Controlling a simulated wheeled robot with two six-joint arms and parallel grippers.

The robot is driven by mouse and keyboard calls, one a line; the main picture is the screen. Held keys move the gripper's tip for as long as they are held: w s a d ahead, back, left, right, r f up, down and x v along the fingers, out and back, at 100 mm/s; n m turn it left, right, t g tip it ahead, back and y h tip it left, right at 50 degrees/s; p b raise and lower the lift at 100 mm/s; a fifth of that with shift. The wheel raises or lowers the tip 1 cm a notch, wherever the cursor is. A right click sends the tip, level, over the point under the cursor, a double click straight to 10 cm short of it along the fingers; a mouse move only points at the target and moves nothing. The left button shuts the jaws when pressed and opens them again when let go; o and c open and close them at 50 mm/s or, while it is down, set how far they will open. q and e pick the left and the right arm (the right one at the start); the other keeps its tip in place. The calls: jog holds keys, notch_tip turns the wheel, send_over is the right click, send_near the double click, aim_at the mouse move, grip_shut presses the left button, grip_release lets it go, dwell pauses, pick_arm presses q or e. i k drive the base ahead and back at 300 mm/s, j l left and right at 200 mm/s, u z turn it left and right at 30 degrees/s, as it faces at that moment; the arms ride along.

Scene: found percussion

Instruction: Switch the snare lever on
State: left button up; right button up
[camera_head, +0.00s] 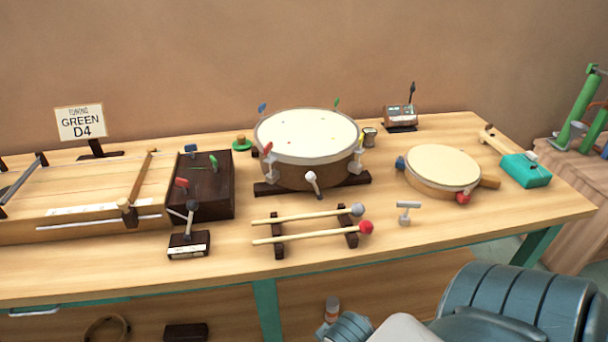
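A drum (304,170) with a pale head and wooden shell stands on dark supports at the middle of the table. Left of the drum, near the front edge, a small dark labelled box (188,246) carries a lever (191,220) with a dark knob, standing roughly upright. At the back right, a small device (400,116) has an upright dark lever. Which one is the snare lever cannot be read from here. Neither gripper is visible.
Two mallets (305,215) lie on a dark rack before the drum. A T-shaped key (404,212) and a frame drum (442,170) are to the right. A stringed wooden box (90,200) and a "GREEN D4" sign (80,122) are left. My arm parts fill the bottom right.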

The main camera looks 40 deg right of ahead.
aim_at(310, 177)
jog(key=i+z, duration=0.2)
jog(key=z, duration=0.25)
jog(key=i+z, duration=0.15)
jog(key=z, duration=0.95)
